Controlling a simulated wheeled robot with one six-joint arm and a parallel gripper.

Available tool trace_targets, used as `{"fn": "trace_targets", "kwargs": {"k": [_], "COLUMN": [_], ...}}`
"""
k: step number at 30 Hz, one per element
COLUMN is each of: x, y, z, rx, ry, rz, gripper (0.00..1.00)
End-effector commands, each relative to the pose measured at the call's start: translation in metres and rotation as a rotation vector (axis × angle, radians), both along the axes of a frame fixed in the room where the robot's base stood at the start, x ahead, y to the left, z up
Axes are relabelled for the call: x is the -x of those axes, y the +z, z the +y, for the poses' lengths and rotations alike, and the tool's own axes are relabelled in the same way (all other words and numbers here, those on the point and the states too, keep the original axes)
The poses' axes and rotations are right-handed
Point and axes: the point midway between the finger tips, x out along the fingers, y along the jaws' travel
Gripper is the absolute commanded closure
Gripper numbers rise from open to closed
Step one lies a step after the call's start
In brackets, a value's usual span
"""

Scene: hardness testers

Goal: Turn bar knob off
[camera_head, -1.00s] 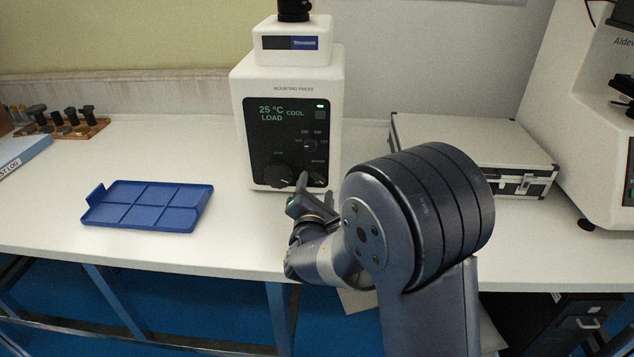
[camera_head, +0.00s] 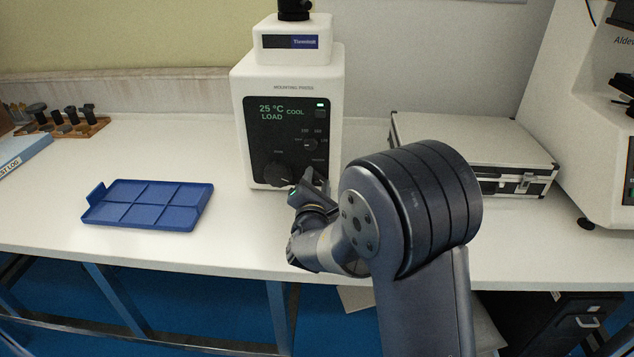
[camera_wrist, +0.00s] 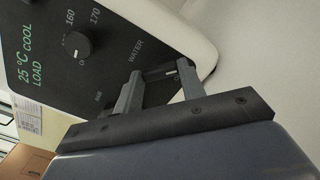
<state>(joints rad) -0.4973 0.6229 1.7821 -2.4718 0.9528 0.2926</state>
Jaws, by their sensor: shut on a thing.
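The white mounting press (camera_head: 287,75) stands on the bench with a black front panel. The bar knob is at the panel's lower right, by the WATER label; it is mostly hidden behind my gripper (camera_head: 314,181) in the head view. In the wrist view the dark bar knob (camera_wrist: 160,74) with a white mark lies between the two fingertips of my gripper (camera_wrist: 160,71), which is shut on it. The fingers look turned at a slant to the panel. The knob's exact angle is hard to read.
A round temperature knob (camera_wrist: 77,45) sits close by on the panel, and a larger dark knob (camera_head: 277,173) is left of my gripper. A blue tray (camera_head: 150,206) lies to the left on the bench. A silver case (camera_head: 470,150) lies to the right.

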Motion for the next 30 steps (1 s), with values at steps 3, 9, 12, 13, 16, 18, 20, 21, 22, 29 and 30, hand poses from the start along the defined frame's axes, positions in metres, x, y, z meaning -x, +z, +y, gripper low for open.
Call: {"fn": "trace_targets", "kwargs": {"k": [3,9,12,13,16,18,20,21,22,29,30], "x": [0.0001,0.0001,0.0001,0.0001,0.0,0.0,0.0,-0.0001,-0.0001,-0.0001,-0.0001], "y": [-0.0001,-0.0005,-0.0009,-0.0011,-0.0016,-0.0018,-0.0019,-0.0019,-0.0018,-0.0008,-0.0007], "z": [-0.0001,-0.0001,-0.0001,-0.0001,-0.0001,-0.0001,0.0,-0.0001,0.0,-0.0001,0.0], "rx": [0.0,0.017,0.047,0.059,0.114,0.162,0.209,0.242,0.267,0.457,0.487], "ry": [0.0,0.0,0.0,0.0,0.0,0.0,-0.001,-0.001,-0.001,-0.001,-0.001], "rz": [0.0,0.001,0.002,0.002,0.004,0.005,0.006,0.007,0.008,0.014,0.015], "gripper": [0.85,0.85,0.85,0.85,0.85,0.85,0.85,0.85,0.85,0.85,0.85]}}
